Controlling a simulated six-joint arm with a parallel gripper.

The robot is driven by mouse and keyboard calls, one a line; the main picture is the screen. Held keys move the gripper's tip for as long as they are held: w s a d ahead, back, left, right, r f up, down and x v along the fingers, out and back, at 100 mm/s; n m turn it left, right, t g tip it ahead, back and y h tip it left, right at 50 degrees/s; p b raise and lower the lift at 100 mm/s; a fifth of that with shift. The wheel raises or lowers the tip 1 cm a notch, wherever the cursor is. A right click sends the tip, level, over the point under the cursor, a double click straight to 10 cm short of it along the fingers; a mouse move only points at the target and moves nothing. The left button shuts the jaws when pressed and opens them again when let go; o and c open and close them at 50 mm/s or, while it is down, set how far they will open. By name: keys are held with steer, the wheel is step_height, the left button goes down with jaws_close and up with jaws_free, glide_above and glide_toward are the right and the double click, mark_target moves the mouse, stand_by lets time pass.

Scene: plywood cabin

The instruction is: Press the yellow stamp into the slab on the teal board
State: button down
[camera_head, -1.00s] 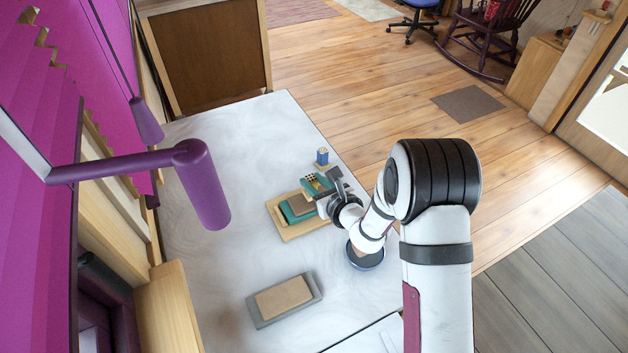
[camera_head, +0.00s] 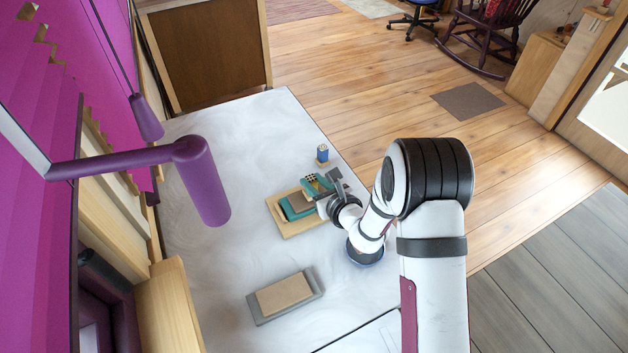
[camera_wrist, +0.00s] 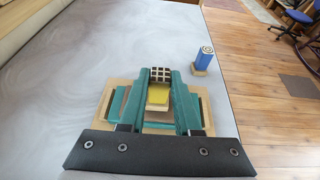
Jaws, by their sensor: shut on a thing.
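The yellow stamp (camera_wrist: 158,96) is between the two teal fingers of my gripper (camera_wrist: 157,108) in the wrist view. My gripper is shut on it. Its dark-and-pale grid-patterned end shows at the far side. In the head view my gripper (camera_head: 318,186) is over the far right part of the teal board (camera_head: 291,213). A brown slab (camera_head: 299,203) lies on that board, partly covered by my gripper. The board sits on a pale wooden base (camera_head: 290,231). I cannot tell whether the stamp touches the slab; its lower end is hidden.
A blue stamp (camera_head: 322,154) stands beyond my gripper, near the table's right edge; it also shows in the wrist view (camera_wrist: 204,60). A grey board (camera_head: 314,291) with a tan slab (camera_head: 284,294) lies nearer. The table's left side is clear.

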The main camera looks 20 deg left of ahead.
steer(key=shift+f, duration=0.3)
stand_by(0.9)
steer(key=shift+r, duration=0.1)
step_height(320, 180, up, 7)
stand_by(0.5)
stand_by(0.4)
